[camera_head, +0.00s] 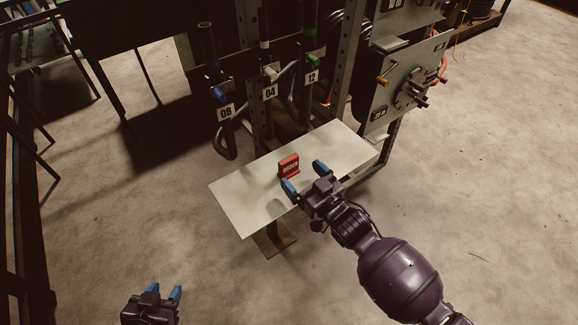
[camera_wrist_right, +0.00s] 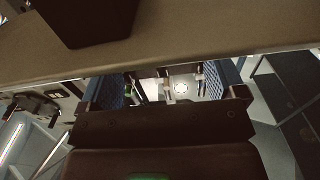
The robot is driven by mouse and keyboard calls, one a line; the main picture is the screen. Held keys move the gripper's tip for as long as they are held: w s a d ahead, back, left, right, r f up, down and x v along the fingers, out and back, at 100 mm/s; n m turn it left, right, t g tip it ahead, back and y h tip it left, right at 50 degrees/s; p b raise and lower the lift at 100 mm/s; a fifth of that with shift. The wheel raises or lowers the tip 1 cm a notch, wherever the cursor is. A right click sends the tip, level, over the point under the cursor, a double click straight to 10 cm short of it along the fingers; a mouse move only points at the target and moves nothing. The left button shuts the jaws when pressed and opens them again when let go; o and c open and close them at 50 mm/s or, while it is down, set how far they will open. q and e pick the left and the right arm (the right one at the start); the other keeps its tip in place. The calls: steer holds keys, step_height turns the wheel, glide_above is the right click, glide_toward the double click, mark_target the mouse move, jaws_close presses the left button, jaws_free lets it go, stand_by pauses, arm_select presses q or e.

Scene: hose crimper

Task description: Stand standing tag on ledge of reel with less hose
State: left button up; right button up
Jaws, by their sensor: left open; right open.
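The red standing tag (camera_head: 289,165) stands upright on a pale shelf board (camera_head: 240,208) in the head view, its lettering too small to read. My right gripper (camera_head: 305,176) is open and empty at the board's front edge, close in front of the tag and to its right. In the right wrist view its two blue fingers (camera_wrist_right: 165,88) are apart with nothing between them. My left gripper (camera_head: 164,292) is open and empty, low at the left over the floor. Dark coiled hose (camera_head: 348,32) shows partly behind a post; I cannot tell which reel has less hose.
Behind the board hang hose ends with number plates 08 (camera_head: 225,112), 04 (camera_head: 270,92) and 12 (camera_head: 312,77). A grey machine panel (camera_head: 405,80) with protruding handles stands at the right. Metal posts (camera_head: 348,60) rise behind the board. Open concrete floor (camera_head: 490,190) lies at the right.

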mark_target(291, 163)
steer(key=shift+b+x, duration=0.35)
steer(key=shift+x, duration=2.4)
steer(key=shift+s+a+r, duration=0.1)
steer(key=shift+r, duration=0.1)
steer(key=shift+c, duration=0.3)
steer(key=c, duration=1)
